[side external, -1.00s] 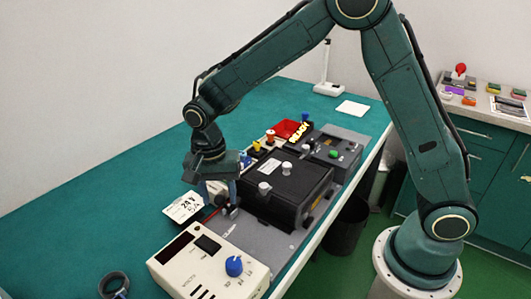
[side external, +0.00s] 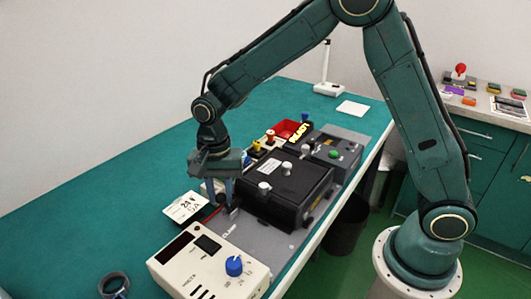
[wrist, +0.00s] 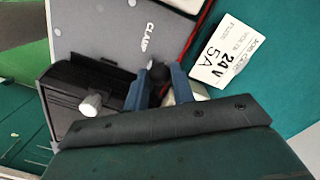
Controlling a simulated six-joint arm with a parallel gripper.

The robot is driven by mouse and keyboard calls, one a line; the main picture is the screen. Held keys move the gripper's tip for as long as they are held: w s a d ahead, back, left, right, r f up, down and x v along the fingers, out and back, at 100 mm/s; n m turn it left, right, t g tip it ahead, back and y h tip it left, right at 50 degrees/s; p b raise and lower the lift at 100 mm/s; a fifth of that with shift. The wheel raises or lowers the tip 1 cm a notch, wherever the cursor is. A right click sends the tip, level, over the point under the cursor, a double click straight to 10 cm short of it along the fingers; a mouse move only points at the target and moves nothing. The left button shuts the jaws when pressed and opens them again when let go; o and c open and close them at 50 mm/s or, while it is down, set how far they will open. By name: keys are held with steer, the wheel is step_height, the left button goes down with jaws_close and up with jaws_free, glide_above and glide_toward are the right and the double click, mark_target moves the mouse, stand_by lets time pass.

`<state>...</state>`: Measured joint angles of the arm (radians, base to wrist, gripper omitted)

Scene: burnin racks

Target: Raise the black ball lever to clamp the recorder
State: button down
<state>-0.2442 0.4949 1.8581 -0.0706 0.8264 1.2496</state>
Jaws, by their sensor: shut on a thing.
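The black ball of the lever (wrist: 158,73) sits between the two blue fingers of my gripper (wrist: 160,88) in the wrist view, beside the CLAMP label. In the side view my gripper (side external: 222,194) points down at the lever, just left of the recorder, and its fingers largely hide the ball. My gripper is shut on the ball. The black recorder (side external: 302,191), a box with pale knobs, sits on the grey plate (side external: 262,240). Its dark body also shows in the wrist view (wrist: 112,92). The lever's exact angle is hard to tell.
A cream power unit (side external: 188,268) with a blue knob stands in front. A white 24 V card (side external: 184,207) lies left of the lever, near a red cable (wrist: 196,28). A red tray (side external: 287,130) and a READY sign (side external: 299,133) stand behind. The left bench is mostly clear.

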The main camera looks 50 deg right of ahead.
mark_target(232, 206)
steer(key=shift+d+r+y, duration=0.1)
steer(key=shift+d+y, duration=1.6)
steer(key=shift+y, duration=0.5)
steer(key=c, duration=1.2)
jaws_free()
steer(key=shift+r, duration=0.1)
steer(key=v, duration=1.3)
steer(key=shift+d+r, duration=0.15)
steer(key=shift+r, duration=0.1)
steer(key=shift+r, duration=0.1)
